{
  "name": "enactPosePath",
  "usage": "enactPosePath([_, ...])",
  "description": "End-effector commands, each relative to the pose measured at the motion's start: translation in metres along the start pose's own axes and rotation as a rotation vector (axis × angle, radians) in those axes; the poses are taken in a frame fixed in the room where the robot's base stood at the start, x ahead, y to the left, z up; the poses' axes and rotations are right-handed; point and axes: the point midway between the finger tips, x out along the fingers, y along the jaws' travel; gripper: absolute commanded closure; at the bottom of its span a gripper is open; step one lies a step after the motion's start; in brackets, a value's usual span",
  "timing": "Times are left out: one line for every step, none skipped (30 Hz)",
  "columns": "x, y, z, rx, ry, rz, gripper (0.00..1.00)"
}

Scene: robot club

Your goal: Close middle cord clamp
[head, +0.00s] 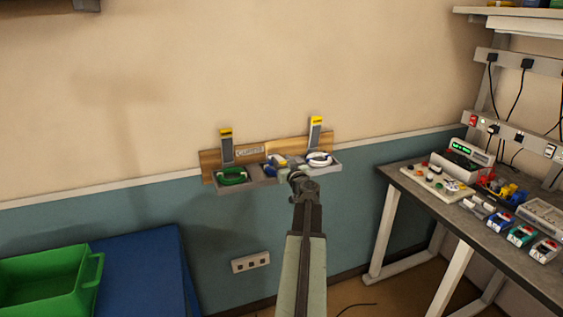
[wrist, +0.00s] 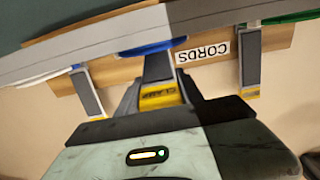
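A wooden cord board (head: 208,161) is on the wall, with a "CORDS" label (wrist: 203,73) that is upside down in the wrist view. The left (head: 226,148) and right (head: 315,134) clamps stand upright with yellow tips. The middle clamp (wrist: 158,68) lies forward over the blue cord (wrist: 150,46); how firmly it is seated is hidden. My gripper (head: 298,178) is at the middle clamp in the head view. In the wrist view, its dark fingers flank the yellow clamp tip (wrist: 160,95). I cannot tell whether they press on it.
A green cord (head: 232,175) lies left and a white cord (head: 318,159) right in the grey tray (head: 262,183). A workbench (head: 460,215) with devices is at right. A green bin (head: 50,280) and a blue surface (head: 150,265) are at lower left. The wall above is clear.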

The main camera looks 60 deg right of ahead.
Motion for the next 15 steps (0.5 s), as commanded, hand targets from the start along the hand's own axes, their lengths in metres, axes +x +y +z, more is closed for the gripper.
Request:
enactPosePath([0.0,0.0,0.0,0.0,0.0,0.0,1.0])
enactPosePath([0.0,0.0,0.0,0.0,0.0,0.0,1.0])
enactPosePath([0.0,0.0,0.0,0.0,0.0,0.0,1.0])
enactPosePath([0.0,0.0,0.0,0.0,0.0,0.0,1.0])
enactPosePath([0.0,0.0,0.001,0.0,0.0,0.0,1.0])
enactPosePath([0.0,0.0,0.003,0.0,0.0,0.0,1.0])
enactPosePath([-0.001,0.0,0.005,0.0,0.0,0.0,1.0])
enactPosePath([-0.002,0.0,0.009,0.0,0.0,0.0,1.0])
enactPosePath([-0.003,0.0,0.014,0.0,0.0,0.0,1.0])
enactPosePath([-0.003,-0.001,0.018,-0.001,-0.001,0.0,1.0])
enactPosePath([-0.004,-0.001,0.022,-0.001,-0.001,0.0,1.0])
enactPosePath([-0.004,-0.001,0.027,-0.001,-0.001,0.0,1.0])
enactPosePath([-0.005,-0.001,0.03,-0.001,-0.001,0.0,1.0])
enactPosePath([-0.005,-0.001,0.031,-0.001,-0.001,0.0,1.0])
enactPosePath([-0.005,-0.001,0.03,-0.002,-0.001,0.0,1.0])
